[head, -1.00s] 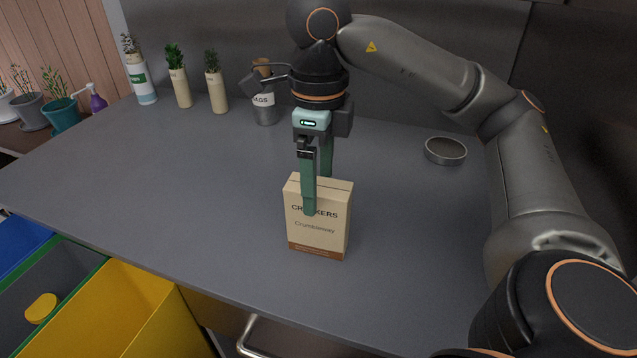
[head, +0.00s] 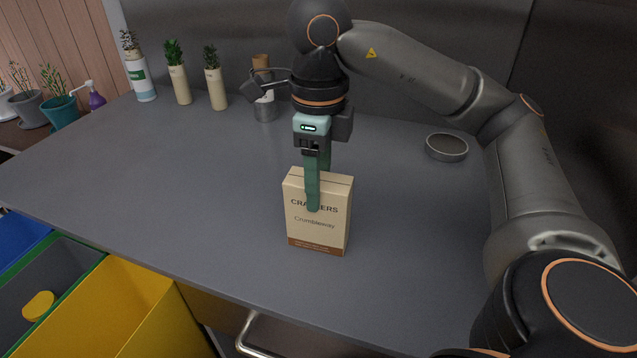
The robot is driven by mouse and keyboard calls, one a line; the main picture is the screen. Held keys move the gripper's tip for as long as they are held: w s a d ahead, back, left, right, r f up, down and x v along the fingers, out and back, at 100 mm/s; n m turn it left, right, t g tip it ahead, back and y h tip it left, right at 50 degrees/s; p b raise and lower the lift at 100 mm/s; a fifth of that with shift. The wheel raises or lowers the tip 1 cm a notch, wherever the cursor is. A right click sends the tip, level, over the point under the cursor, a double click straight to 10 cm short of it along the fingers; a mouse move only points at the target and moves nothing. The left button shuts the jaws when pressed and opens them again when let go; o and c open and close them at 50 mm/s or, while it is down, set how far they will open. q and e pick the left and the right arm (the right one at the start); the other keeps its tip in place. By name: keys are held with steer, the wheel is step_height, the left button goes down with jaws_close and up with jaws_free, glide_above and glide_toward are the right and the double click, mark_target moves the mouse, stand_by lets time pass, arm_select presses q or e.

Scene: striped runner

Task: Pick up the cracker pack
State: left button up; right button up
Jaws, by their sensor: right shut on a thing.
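The cracker pack (head: 318,232) is a tan box with a brown band at its base. It stands upright on the grey counter (head: 200,210), and I cannot tell whether its base touches the counter. My right gripper (head: 318,195) comes down from above and is shut on the pack, with one green finger across its front face and the other behind, mostly hidden. The front finger covers part of the lettering. My left gripper is not in view.
A round grey dish (head: 446,147) lies at the right. Several potted plants and a metal container (head: 265,108) stand along the back. A yellow bin (head: 115,310) and other bins are below the counter's front edge. The counter left of the pack is clear.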

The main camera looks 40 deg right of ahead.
jaws_close()
